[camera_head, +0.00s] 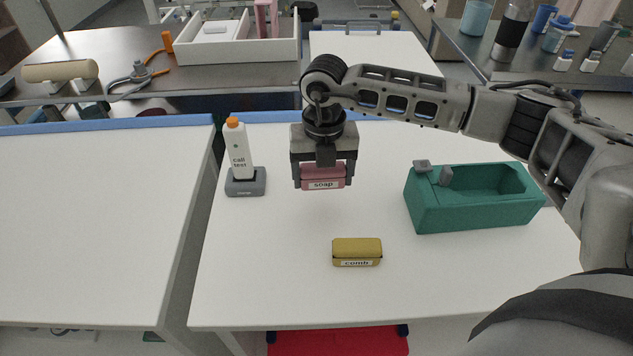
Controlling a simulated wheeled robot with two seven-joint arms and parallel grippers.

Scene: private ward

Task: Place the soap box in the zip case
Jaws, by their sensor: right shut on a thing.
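The soap box (323,183) is a small pink box with a "soap" label, in the middle of the head view. My right gripper (323,180) points down and is shut on it, holding it above the white table. A teal open-topped case (440,211), which looks like the zip case, stands on the table to the right of the gripper. Its inside looks empty, and small grey parts sit at its left end. My left gripper is not in view.
A yellow comb box (357,246) lies on the white table (270,285), in front of the gripper. A white tray (238,50) stands on the counter behind. The table's front left is clear.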

